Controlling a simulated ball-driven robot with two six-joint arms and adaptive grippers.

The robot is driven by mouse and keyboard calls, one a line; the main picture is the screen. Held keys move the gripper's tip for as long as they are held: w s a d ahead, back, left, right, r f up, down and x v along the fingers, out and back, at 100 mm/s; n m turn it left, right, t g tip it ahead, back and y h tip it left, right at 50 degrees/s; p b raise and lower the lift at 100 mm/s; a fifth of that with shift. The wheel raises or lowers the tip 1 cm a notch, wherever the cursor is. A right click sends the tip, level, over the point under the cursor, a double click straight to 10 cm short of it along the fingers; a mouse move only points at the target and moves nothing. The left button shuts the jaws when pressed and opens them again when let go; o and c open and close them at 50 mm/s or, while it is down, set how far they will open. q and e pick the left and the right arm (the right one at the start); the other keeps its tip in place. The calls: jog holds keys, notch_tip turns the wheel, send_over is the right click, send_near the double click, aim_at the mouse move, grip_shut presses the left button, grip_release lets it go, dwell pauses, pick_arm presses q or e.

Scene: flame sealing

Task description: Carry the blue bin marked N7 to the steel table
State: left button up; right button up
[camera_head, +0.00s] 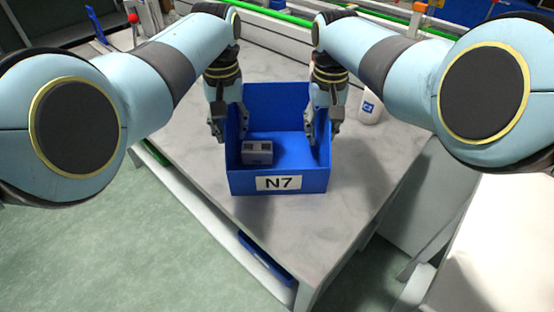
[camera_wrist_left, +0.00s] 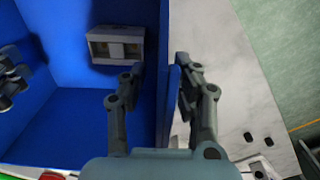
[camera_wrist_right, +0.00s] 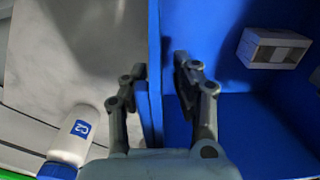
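The blue bin marked N7 (camera_head: 291,182) stands upright on a grey table top, label towards me. A small grey block-like part (camera_head: 257,152) lies inside it, also seen in the left wrist view (camera_wrist_left: 116,45) and right wrist view (camera_wrist_right: 273,48). My left gripper (camera_head: 219,133) is at the bin's left wall (camera_wrist_left: 172,95), one finger inside and one outside. My right gripper (camera_head: 321,130) straddles the right wall (camera_wrist_right: 155,80) likewise. Both gripper's fingers stand apart with the wall between them; neither looks clamped, though exact contact is hard to tell.
A white bottle (camera_head: 371,108) with a blue label stands on the table (camera_head: 290,225) right of the bin; it shows in the right wrist view (camera_wrist_right: 70,140). A pale surface (camera_head: 500,250) is at the lower right. Green floor (camera_head: 110,240) is open at the left.

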pick_arm(q)
notch_tip(320, 180, up, 11)
jog(key=shift+r, duration=0.4)
pick_arm(e)
jog(key=shift+r, duration=0.2)
notch_tip(320, 180, up, 12)
jog(key=shift+f, duration=0.2)
pick_arm(q)
jog(key=shift+f, duration=0.1)
pick_arm(e)
jog(key=shift+f, duration=0.15)
